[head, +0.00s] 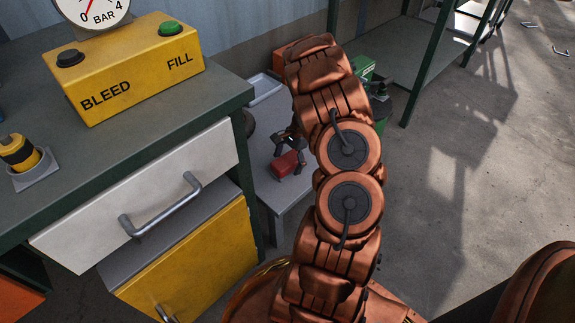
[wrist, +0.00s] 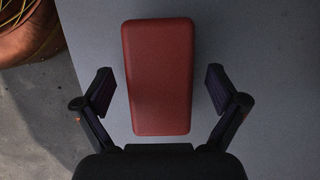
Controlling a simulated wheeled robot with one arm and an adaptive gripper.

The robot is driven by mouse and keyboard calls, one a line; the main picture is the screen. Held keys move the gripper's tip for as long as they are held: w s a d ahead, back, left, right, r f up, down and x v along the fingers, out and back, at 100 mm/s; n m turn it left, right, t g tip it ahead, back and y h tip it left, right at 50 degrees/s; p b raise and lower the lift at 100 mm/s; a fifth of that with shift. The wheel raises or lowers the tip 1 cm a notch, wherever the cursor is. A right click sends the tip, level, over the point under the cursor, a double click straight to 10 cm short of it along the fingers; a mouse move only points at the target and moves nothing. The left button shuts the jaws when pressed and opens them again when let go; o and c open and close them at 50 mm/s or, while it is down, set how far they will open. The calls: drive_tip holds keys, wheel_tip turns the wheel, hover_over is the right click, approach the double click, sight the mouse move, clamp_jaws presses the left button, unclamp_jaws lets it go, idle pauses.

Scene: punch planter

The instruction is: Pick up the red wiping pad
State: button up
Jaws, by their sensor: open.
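The red wiping pad (wrist: 159,75) lies flat on a grey table (wrist: 255,50), its long side running up the picture in the wrist view. My gripper (wrist: 159,92) is open, with one finger on each side of the pad's lower part. Gaps show between both fingers and the pad. How high the fingers are above the table is hard to tell. In the head view the red pad (head: 285,164) shows on the low grey table (head: 270,195), with my gripper (head: 285,148) just by it. My arm hides part of the table.
Left of the low table stands a green-topped bench (head: 215,97) with a white drawer (head: 150,190) and a yellow box (head: 130,70) with buttons. A pale tray (head: 264,88) and green item (head: 363,67) lie behind. Open concrete floor (head: 460,190) is at right.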

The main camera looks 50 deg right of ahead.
drive_tip(key=shift+f+p, duration=0.25)
drive_tip(key=shift+p, duration=0.05)
idle(0.5)
drive_tip(key=shift+c, duration=0.3)
drive_tip(key=c, duration=1.2)
